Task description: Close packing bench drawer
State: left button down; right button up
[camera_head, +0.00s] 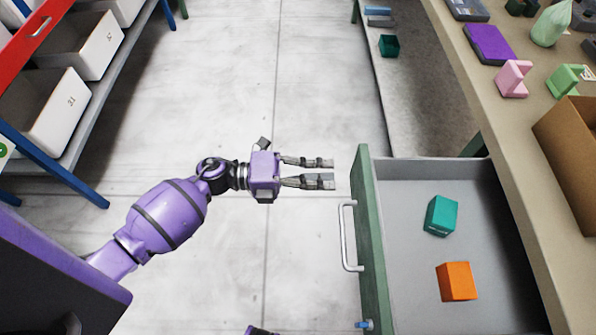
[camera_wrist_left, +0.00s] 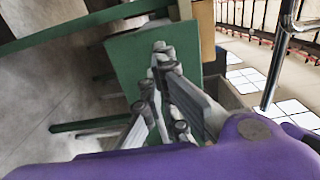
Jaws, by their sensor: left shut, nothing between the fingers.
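The packing bench drawer (camera_head: 400,170) is pulled out from the bench at the right of the head view. Its green front (camera_head: 366,220) carries a silver bar handle (camera_head: 348,236) and faces left. A teal block (camera_head: 441,216) and an orange block (camera_head: 457,281) lie inside. My left gripper (camera_head: 325,171) is shut and empty, just left of the front's far end, with a small gap between. My right gripper is not visible.
The bench top (camera_head: 515,125) holds a purple box (camera_head: 489,44), pink and green pieces and a cardboard box (camera_head: 575,145). A rack with white bins (camera_head: 52,115) stands at the left. The floor (camera_head: 240,90) between is clear.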

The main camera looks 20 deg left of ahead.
aim_at(356, 176)
pick_arm(q)
jog(key=x, duration=0.4)
jog(key=shift+w+p, duration=0.1)
jog(key=shift+p, duration=0.2)
jog(key=shift+d, duration=0.1)
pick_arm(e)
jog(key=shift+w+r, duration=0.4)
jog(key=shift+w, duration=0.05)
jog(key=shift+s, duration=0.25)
pick_arm(q)
jog(key=shift+d, duration=0.1)
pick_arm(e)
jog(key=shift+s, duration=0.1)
pick_arm(q)
jog(key=shift+w+d, duration=0.1)
jog(key=shift+d, duration=0.2)
jog(key=b+x, duration=0.1)
jog(key=x, duration=1.2)
jog(key=b+x, duration=0.2)
jog(key=x, duration=1.2)
jog(key=shift+d+f, duration=0.2)
jog(key=shift+w+d, duration=0.25)
jog(key=shift+d, duration=0.3)
jog(key=shift+d+r, duration=0.1)
jog(key=shift+r, duration=0.05)
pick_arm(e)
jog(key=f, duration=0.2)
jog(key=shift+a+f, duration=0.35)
